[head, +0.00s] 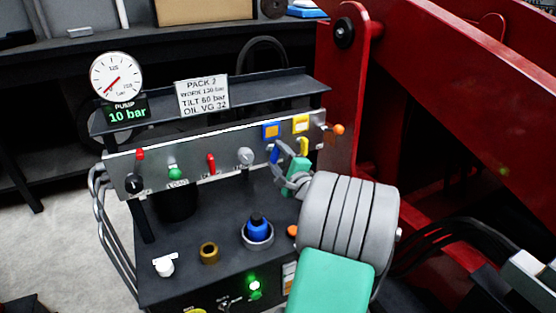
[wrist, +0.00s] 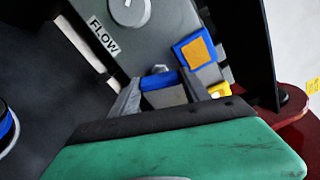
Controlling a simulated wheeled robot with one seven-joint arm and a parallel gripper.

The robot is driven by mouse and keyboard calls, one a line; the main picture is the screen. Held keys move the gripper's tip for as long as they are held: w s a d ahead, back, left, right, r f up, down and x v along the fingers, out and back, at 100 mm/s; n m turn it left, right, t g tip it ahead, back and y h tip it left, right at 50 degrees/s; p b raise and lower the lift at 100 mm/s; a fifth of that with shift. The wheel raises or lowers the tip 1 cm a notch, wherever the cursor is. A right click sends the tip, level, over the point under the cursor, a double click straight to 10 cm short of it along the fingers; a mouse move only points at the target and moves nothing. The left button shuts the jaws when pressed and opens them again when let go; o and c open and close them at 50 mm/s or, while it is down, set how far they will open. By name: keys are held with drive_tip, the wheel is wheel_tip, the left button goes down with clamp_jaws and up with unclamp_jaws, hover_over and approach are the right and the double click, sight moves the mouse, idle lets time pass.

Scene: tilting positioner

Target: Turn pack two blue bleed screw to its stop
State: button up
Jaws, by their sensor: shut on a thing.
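The blue bleed screw (head: 273,155) sits on the front panel of pack two, below a blue-framed square tag (head: 271,131). In the wrist view the screw (wrist: 160,81) shows as a blue bar in front of a silver fitting. My gripper (head: 279,160) is at the panel's right part, and its two grey fingers (wrist: 162,90) are shut on the blue screw, one on each side. The fingers and green gripper body hide part of the screw. How far it is turned cannot be told. The pack's sign (head: 203,97) reads PACK 2.
A yellow screw (head: 303,147) stands close right of my gripper, under a yellow tag (head: 301,124). A grey knob (head: 245,156) and red levers (head: 211,164) lie left. The pump display (head: 127,113) reads 10 bar. A red steel frame (head: 440,70) rises at right.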

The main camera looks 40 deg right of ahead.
drive_tip(key=shift+n+b, duration=0.75)
drive_tip(key=shift+n, duration=1.05)
drive_tip(key=o, duration=1.4)
drive_tip(key=p+v, duration=0.1)
drive_tip(key=v, duration=0.7)
drive_tip(key=shift+w+a, duration=0.1)
